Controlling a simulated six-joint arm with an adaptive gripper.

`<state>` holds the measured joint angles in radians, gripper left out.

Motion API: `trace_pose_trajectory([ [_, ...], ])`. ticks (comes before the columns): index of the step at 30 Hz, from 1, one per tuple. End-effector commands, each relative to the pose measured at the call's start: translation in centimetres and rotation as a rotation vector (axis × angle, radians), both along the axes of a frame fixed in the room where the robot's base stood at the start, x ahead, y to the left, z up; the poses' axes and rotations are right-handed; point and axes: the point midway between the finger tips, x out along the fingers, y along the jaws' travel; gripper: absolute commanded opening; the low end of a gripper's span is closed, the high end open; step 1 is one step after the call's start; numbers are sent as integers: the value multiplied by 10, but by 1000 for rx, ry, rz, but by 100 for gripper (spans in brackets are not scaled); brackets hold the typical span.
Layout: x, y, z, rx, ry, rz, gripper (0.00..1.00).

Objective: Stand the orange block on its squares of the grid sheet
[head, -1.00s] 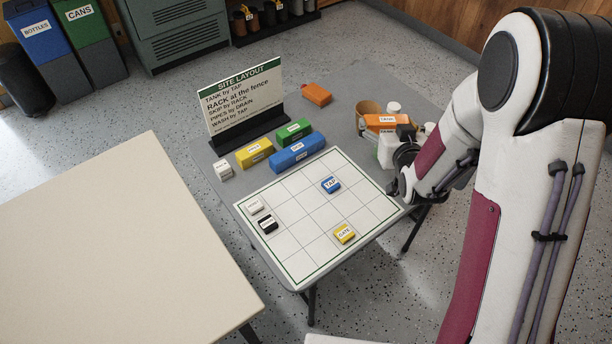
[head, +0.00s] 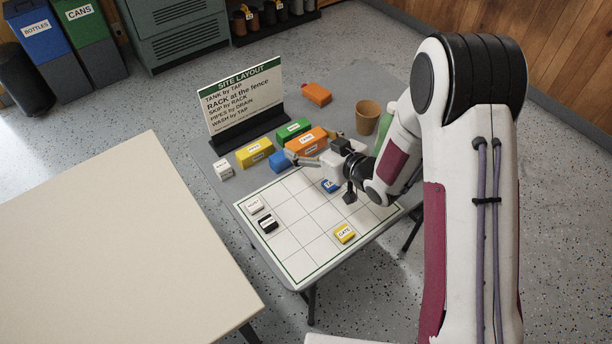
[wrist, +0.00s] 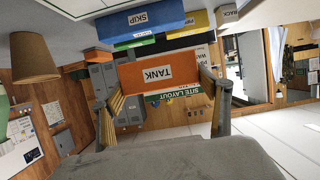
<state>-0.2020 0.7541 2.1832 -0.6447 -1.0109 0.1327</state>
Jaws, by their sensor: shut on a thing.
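My gripper (head: 318,170) is shut on the orange block (head: 306,141), with one finger on each side. In the wrist view the block (wrist: 158,72) reads TANK, upside down, between the fingers (wrist: 160,92). In the head view it is in front of the green block and hides part of the blue block; it appears held above the table. The grid sheet (head: 296,254) lies on the grey table. On it are a blue TAP tile (head: 328,186), partly hidden by my gripper, a yellow GATE tile (head: 344,233), a black tile (head: 268,224) and a white tile (head: 255,205).
The blue SKIP block (head: 279,162), yellow block (head: 254,153), green block (head: 293,129) and white RACK block (head: 223,169) stand behind the sheet. The SITE LAYOUT sign (head: 242,100) says TANK by TAP. A brown cup (head: 367,117) and an orange object (head: 317,94) are farther back.

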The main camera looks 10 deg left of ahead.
Motion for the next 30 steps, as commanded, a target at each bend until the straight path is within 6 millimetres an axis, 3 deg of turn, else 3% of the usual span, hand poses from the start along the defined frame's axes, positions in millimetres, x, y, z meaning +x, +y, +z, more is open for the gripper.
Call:
trace_pose_trajectory([
  [17, 0, 1, -2, 0, 0, 1, 52],
  [30, 0, 1, -44, 0, 1, 1, 52],
])
